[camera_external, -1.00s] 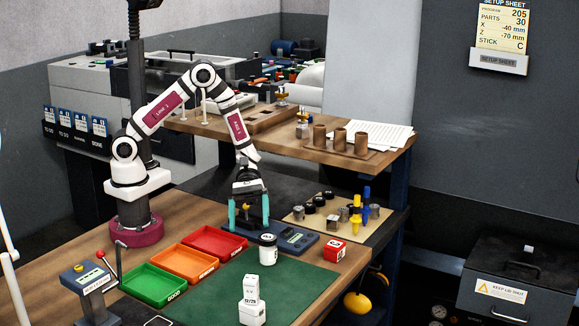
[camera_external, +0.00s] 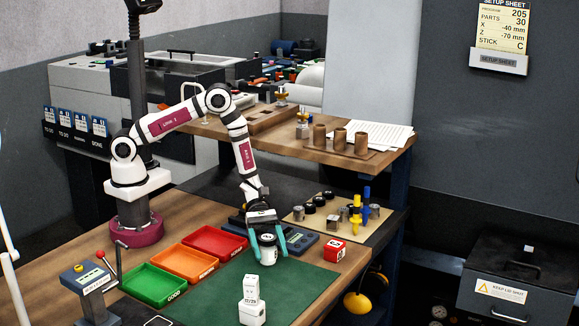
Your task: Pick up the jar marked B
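A small white jar (camera_external: 268,254) with a dark band near its top stands upright at the back edge of the green mat (camera_external: 309,284). Its mark is too small to read. My gripper (camera_external: 271,257) points down over this jar, with one teal finger on its left and one on its right. The fingers are spread, with a gap visible between the jar and the right finger. The gripper's body partly covers the jar's top.
A red box (camera_external: 334,250) sits to the right of the jar. White stacked blocks (camera_external: 252,300) stand at the front of the mat. Red (camera_external: 215,241), orange (camera_external: 183,263) and green (camera_external: 153,284) trays lie to the left. A grey device (camera_external: 299,242) lies behind the jar.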

